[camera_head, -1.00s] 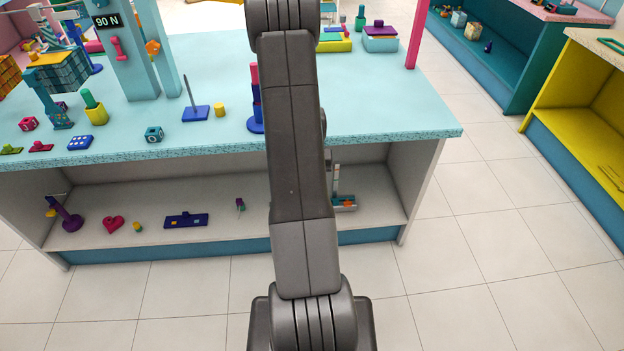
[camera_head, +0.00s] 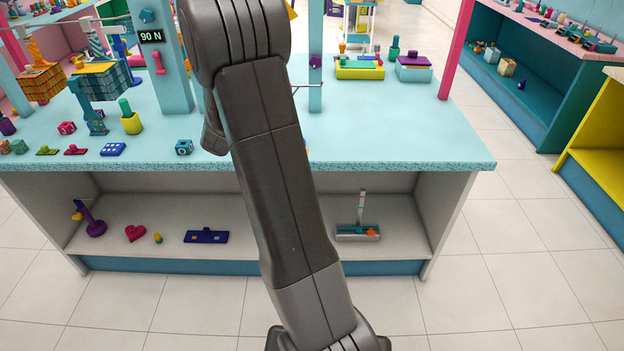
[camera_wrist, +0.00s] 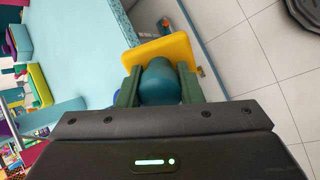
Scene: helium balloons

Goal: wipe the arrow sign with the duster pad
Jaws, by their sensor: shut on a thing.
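In the wrist view my gripper (camera_wrist: 159,84) is shut on the duster pad, which has a rounded teal handle and a flat yellow pad (camera_wrist: 165,50). The green fingers sit on either side of the handle. The yellow pad is beyond the fingertips, near the edge of the turquoise counter, with floor to its right. Whether it touches anything, I cannot tell. I cannot make out an arrow sign for certain in either view.
Tiled floor (camera_head: 500,262) is clear to the right.

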